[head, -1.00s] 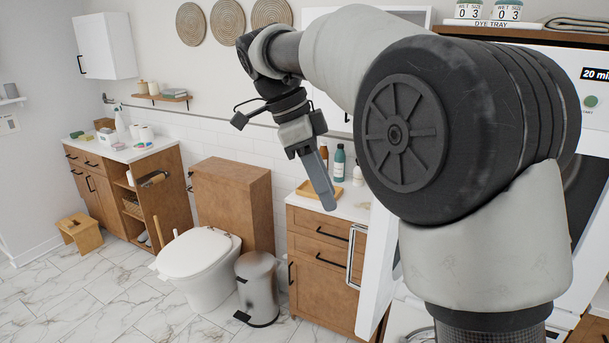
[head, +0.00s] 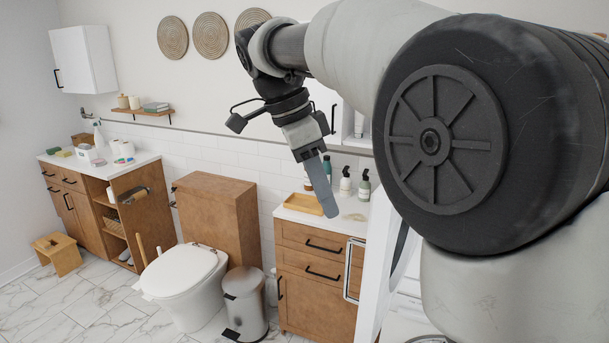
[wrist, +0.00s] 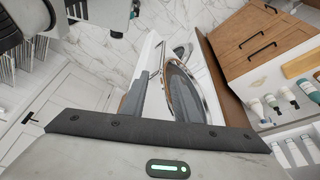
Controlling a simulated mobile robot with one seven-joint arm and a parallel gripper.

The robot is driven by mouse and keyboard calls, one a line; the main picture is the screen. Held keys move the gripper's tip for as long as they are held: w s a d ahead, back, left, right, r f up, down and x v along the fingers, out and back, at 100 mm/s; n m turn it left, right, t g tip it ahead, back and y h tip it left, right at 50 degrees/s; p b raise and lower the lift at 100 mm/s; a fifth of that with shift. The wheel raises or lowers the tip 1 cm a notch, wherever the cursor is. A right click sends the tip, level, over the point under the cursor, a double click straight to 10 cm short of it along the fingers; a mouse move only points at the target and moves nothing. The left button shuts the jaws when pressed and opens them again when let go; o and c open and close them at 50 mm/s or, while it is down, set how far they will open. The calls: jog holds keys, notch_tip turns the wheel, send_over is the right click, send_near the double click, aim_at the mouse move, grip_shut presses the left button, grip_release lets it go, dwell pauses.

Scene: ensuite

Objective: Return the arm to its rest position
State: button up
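My arm reaches from the right across the head view, with its elbow high and its forearm bent down to the left. My gripper (head: 318,195) hangs pointing down in front of the wooden vanity, above the floor and apart from the counter. It also shows in the wrist view (wrist: 159,78), where its two grey fingers stand apart with nothing between them. A white panel with a round, glassy, chrome-rimmed part (wrist: 183,75) lies beyond the fingers. Whether the fingers touch it cannot be told.
A white slanted panel (head: 375,290) stands close below my arm. The vanity (head: 315,280) carries a wooden tray (head: 304,204) and several bottles. A toilet (head: 185,275) and a bin (head: 245,300) stand left of it. Marble floor (head: 95,310) is clear at the left front.

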jog(key=s+d+f+n+t+y, duration=0.2)
jog(key=s+d+f+n, duration=0.2)
jog(key=s+n, duration=0.4)
jog(key=s+d+f+n+t+y, duration=0.2)
jog(key=s+f+n, duration=0.4)
jog(key=s, duration=0.5)
jog(key=d+n+t, duration=0.1)
jog(key=d+n, duration=0.1)
jog(key=shift+s+d, duration=0.15)
jog(key=shift+d, duration=0.25)
